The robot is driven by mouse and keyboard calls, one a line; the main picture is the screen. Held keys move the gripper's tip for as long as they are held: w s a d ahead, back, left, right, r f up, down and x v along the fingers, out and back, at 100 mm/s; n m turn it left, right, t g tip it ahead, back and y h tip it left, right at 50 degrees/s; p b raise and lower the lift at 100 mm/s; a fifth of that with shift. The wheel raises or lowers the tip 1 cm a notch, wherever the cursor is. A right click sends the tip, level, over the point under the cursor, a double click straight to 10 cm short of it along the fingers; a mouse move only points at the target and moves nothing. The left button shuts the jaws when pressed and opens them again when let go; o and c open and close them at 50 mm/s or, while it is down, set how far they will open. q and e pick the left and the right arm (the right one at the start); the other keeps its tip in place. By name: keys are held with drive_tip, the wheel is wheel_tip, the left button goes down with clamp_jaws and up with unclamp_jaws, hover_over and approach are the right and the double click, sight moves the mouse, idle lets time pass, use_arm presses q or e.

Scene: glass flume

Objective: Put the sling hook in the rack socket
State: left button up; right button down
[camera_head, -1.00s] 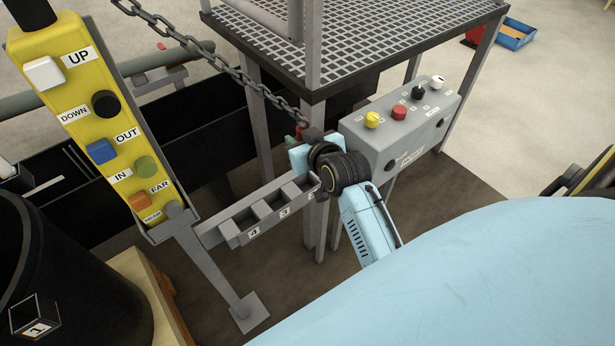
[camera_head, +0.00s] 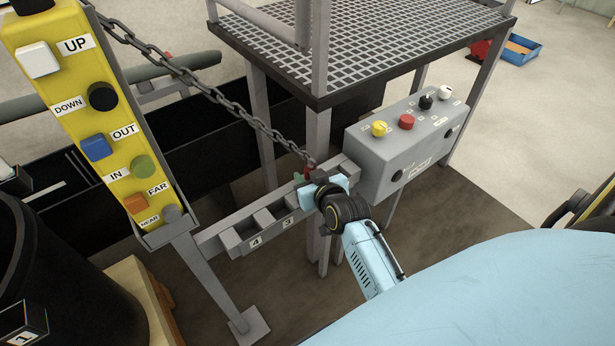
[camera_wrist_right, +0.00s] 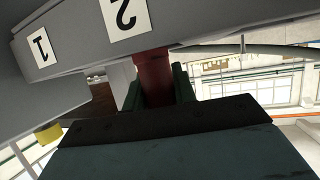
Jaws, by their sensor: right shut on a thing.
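The grey rack (camera_head: 234,240) is a row of open sockets, with labels 4 and 3 showing in the head view. My right gripper (camera_head: 308,182) is at the rack's right part, its fingers partly hidden by my wrist. It is shut on the red sling hook (camera_head: 310,171), at the end of a dark chain (camera_head: 215,93). In the right wrist view the red hook (camera_wrist_right: 154,78) stands between the green fingers, right by the rack's face (camera_wrist_right: 75,35) with labels 1 and 2. Whether the hook is inside a socket cannot be told. My left gripper is not in view.
A yellow button pendant (camera_head: 107,120) stands left of the rack. A grey control box (camera_head: 400,150) with coloured buttons is close right of my right gripper. A grating platform (camera_head: 365,45) is behind. A black drum (camera_head: 50,270) stands at lower left.

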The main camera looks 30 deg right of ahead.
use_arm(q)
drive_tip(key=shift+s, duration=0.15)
use_arm(e)
drive_tip(key=c, duration=1.1)
unclamp_jaws()
drive_tip(key=shift+f, duration=0.1)
drive_tip(key=shift+r, duration=0.2)
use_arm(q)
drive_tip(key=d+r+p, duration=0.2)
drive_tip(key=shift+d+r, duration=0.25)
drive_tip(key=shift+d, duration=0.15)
use_arm(e)
drive_tip(key=v, duration=1.2)
